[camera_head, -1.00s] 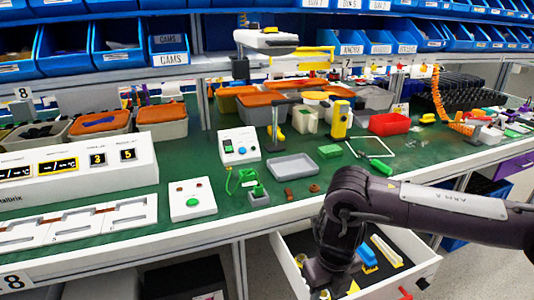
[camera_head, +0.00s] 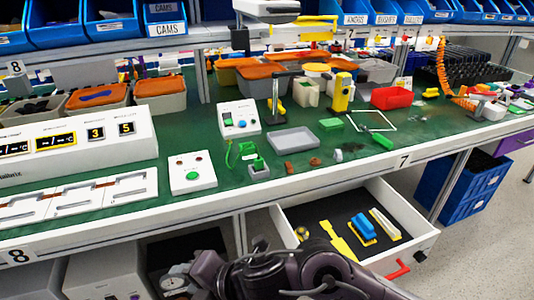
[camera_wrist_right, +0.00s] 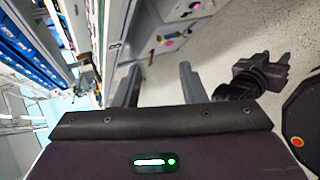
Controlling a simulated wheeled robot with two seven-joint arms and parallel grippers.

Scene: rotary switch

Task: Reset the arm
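My right arm (camera_head: 310,272) is low at the bottom edge of the head view, below the open drawer and clear of the bench top. My right gripper (camera_wrist_right: 158,84) shows in the wrist view with its two fingers apart and nothing between them. It hangs over the grey floor beside the furniture. A dark jointed part (camera_wrist_right: 262,74) with prongs, apparently my left gripper, shows at the right of the wrist view; its opening is unclear. The white control box (camera_head: 239,119) and the white button box (camera_head: 192,172) stand on the bench, untouched.
The open drawer (camera_head: 427,228) with a red handle (camera_head: 398,270) juts out from under the bench, holding yellow and blue tools. The green bench top (camera_head: 225,187) holds a grey tray (camera_head: 293,138) and a red bin (camera_head: 391,97).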

